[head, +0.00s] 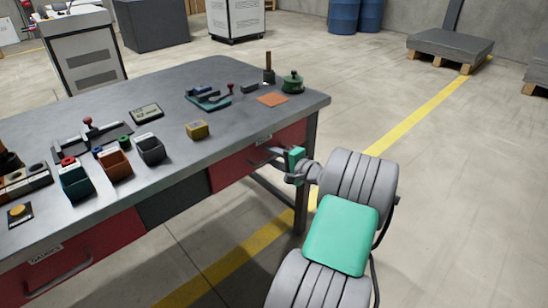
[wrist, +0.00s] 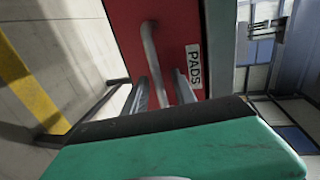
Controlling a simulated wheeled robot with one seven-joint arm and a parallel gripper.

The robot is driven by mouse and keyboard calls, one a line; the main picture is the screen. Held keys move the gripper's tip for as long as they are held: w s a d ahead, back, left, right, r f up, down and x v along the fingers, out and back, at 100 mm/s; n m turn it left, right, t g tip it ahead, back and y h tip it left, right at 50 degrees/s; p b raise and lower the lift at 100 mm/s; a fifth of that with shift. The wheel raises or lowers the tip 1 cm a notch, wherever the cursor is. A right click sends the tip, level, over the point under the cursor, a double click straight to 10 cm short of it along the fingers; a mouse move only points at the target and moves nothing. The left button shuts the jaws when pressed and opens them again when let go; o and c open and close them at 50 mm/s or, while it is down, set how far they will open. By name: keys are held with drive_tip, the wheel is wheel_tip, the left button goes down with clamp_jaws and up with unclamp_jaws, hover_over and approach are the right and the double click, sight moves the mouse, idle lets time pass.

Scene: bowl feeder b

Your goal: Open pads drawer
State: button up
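The red pads drawer (head: 228,173) is under the right end of the workbench, its front flush, so it looks shut. Its white PADS label (wrist: 193,66) reads clearly in the wrist view. A grey bar handle (wrist: 150,48) stands out from the red drawer front (wrist: 120,25). My gripper (wrist: 162,92) is at the handle, with one finger on each side of the bar and visible gaps between. It looks open. In the head view my gripper (head: 274,156) reaches the handle from the right; its fingertips and the handle partly overlap there.
The grey workbench top (head: 230,95) carries several bins, a yellow block (head: 197,130), an orange pad (head: 272,99) and a green pot (head: 292,83). A bench leg (head: 302,190) stands close to my arm. Another red drawer (head: 75,260) is at left.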

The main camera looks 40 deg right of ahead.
drive_tip(key=shift+c, duration=0.4)
clamp_jaws()
drive_tip(key=shift+d, duration=0.15)
idle(0.7)
